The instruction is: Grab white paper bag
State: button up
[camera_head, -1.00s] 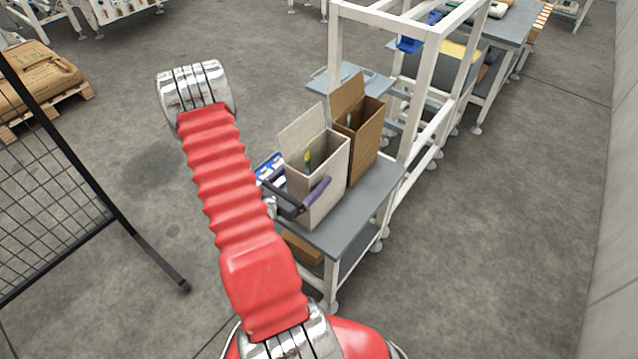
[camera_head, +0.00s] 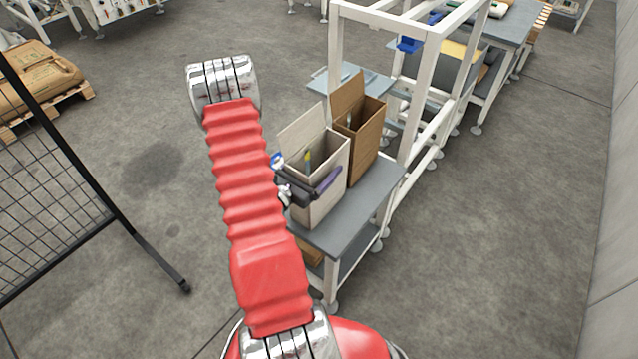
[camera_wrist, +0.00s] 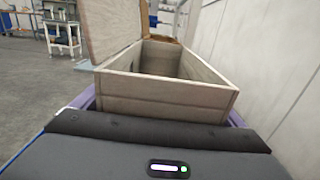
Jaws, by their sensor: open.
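The white paper bag (camera_head: 318,200) looks like a pale, box-shaped container with an open top and a raised flap. It stands upright on a grey table. A slim yellow-tipped item shows at its opening. My gripper (camera_head: 326,184) is open at the bag, with one purple finger along its near side. The other finger is hidden in the head view. In the wrist view the bag (camera_wrist: 165,97) fills the middle, and purple finger parts show at both its left and right sides. I cannot tell whether the fingers touch it.
A brown open box (camera_head: 366,140) stands just behind the bag on the grey table (camera_head: 352,220). A white frame (camera_head: 425,95) rises beyond them. A black mesh fence (camera_head: 60,200) stands at the left. A pallet with brown sacks (camera_head: 38,85) is farther left. Open floor lies right of the table.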

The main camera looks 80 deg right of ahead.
jog(key=shift+c, duration=0.4)
jog(key=c, duration=1.4)
